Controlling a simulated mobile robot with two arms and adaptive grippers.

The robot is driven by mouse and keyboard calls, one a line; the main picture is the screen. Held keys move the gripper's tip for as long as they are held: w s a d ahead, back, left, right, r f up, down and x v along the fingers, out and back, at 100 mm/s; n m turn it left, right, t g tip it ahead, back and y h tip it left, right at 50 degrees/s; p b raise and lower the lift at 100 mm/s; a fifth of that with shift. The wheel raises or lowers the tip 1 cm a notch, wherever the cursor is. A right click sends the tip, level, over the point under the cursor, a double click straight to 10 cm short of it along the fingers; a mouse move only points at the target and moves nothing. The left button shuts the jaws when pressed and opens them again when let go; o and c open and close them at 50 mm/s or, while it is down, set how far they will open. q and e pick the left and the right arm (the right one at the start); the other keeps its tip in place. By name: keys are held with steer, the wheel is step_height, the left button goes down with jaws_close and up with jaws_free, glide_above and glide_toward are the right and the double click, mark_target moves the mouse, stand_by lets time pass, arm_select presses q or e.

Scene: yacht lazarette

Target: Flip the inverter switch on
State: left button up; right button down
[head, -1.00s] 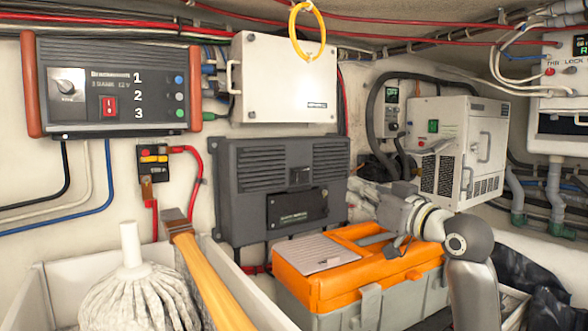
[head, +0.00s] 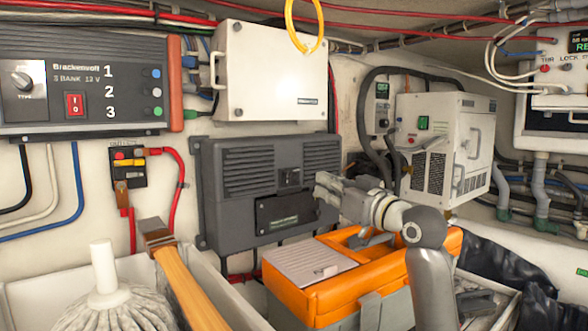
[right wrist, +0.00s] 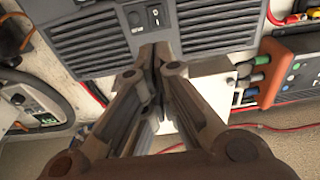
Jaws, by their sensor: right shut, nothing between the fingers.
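The inverter appears to be the dark grey louvred box (head: 222,205) on the wall, in the middle of the head view. Its small black switch (head: 289,177) sits on the front between the louvres. In the right wrist view the switch (right wrist: 156,16) shows at the top, with a round part beside it; I cannot tell which way it is set. My right gripper (head: 320,190) is shut and empty, close in front of the box, right of and slightly below the switch. In the right wrist view its fingertips (right wrist: 154,50) are together just below the switch. My left gripper is not in view.
A battery charger (head: 120,80) with a red rocker (head: 75,104) hangs at upper left. A white box (head: 270,75) is above the inverter. An orange toolbox (head: 320,295) stands below my right arm. A mop (head: 105,285) and wooden handle (head: 180,285) stand at lower left.

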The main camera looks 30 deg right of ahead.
steer(key=p, duration=0.3)
glide_toward(284, 167)
steer(key=w, duration=0.2)
steer(key=w+r+p, duration=0.1)
steer(key=w, duration=0.1)
steer(key=shift+w+a, duration=0.15)
steer(key=shift+w, duration=0.2)
steer(key=shift+w+p, duration=0.4)
steer(key=shift+w, duration=0.05)
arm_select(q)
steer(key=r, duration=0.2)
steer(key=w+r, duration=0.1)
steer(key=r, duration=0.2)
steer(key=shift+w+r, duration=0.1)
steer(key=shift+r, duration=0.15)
arm_select(e)
steer(key=shift+w+f, duration=0.1)
steer(key=shift+w, duration=0.1)
